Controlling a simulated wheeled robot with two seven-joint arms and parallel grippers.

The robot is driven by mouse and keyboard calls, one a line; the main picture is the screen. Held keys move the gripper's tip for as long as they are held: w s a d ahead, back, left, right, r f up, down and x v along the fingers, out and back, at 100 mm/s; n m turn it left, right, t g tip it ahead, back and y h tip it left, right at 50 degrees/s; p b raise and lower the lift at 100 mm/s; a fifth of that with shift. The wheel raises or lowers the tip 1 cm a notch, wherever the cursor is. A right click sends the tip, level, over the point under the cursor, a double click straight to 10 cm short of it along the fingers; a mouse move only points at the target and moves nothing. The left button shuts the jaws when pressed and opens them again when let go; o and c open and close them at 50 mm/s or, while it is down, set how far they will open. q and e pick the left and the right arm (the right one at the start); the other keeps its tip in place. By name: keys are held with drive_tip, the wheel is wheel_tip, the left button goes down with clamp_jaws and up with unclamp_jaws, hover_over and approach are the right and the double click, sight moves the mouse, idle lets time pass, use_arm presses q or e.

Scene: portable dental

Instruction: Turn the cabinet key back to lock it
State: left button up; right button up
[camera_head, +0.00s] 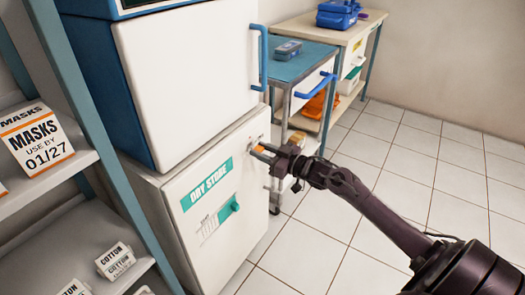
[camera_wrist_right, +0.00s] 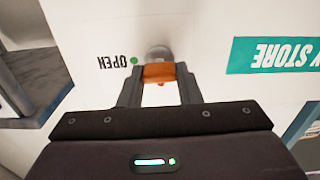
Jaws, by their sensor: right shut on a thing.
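The white cabinet (camera_head: 240,180) with the "DRY STORE" label stands at the centre of the head view. Its key has an orange head (camera_wrist_right: 159,73), which sits at a round grey lock (camera_wrist_right: 158,53) in the right wrist view. A green dot and the word "OPEN" are printed beside the lock, and a small red mark shows just below the key head. My right gripper (camera_wrist_right: 160,88) is shut on the key head, with one finger on each side. In the head view my right gripper (camera_head: 261,152) reaches the cabinet front near its upper right edge. My left gripper is not in view.
A white and blue unit (camera_head: 185,80) with a blue handle stands on top of the cabinet. A teal-topped trolley (camera_head: 305,60) stands close behind my right gripper. Shelves with mask and cotton boxes (camera_head: 38,140) are at left. The tiled floor at right is clear.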

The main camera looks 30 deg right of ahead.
drive_tip(key=n+p, duration=0.1)
drive_tip(key=n, duration=0.2)
use_arm(q)
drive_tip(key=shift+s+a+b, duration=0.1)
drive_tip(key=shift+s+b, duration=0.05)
drive_tip(key=shift+b, duration=0.25)
use_arm(e)
drive_tip(key=shift+s+a+f+n, duration=0.1)
drive_tip(key=shift+f+n, duration=0.05)
drive_tip(key=shift+n, duration=3.4)
drive_tip(key=shift+a+f+n, duration=0.1)
drive_tip(key=shift+n, duration=3.45)
drive_tip(key=o, duration=1)
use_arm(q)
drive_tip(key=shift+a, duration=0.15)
